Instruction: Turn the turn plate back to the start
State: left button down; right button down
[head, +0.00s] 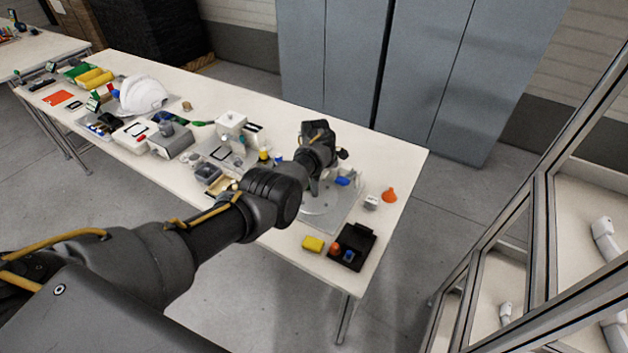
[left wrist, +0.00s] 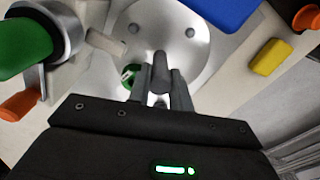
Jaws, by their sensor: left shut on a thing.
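The turn plate (head: 322,206) is a round, pale metal disc on a grey base near the right end of the table. In the left wrist view the disc (left wrist: 195,60) fills the upper middle, with small dark studs and a green spot near its left edge. My left gripper (head: 314,187) reaches down over the disc. In the left wrist view its fingers (left wrist: 160,92) are shut on a grey upright peg (left wrist: 160,66) on the disc. The wrist hides part of the disc in the head view. My right gripper is not in view.
A blue piece (head: 343,181) is beside the gripper. A green-knobbed device (left wrist: 25,45) is close at left. A white helmet (head: 143,94) stands farther left.

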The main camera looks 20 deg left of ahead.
pick_arm(q)
jog(key=shift+n+b, duration=0.45)
jog(key=shift+n, duration=1.25)
jog(key=shift+w+r+n, duration=0.1)
jog(key=shift+n, duration=0.3)
jog(key=c, duration=1.3)
grip_release()
jog(key=shift+o, duration=0.2)
notch_tip(320, 180, up, 11)
jog(key=p, duration=0.2)
jog(key=shift+f, duration=0.2)
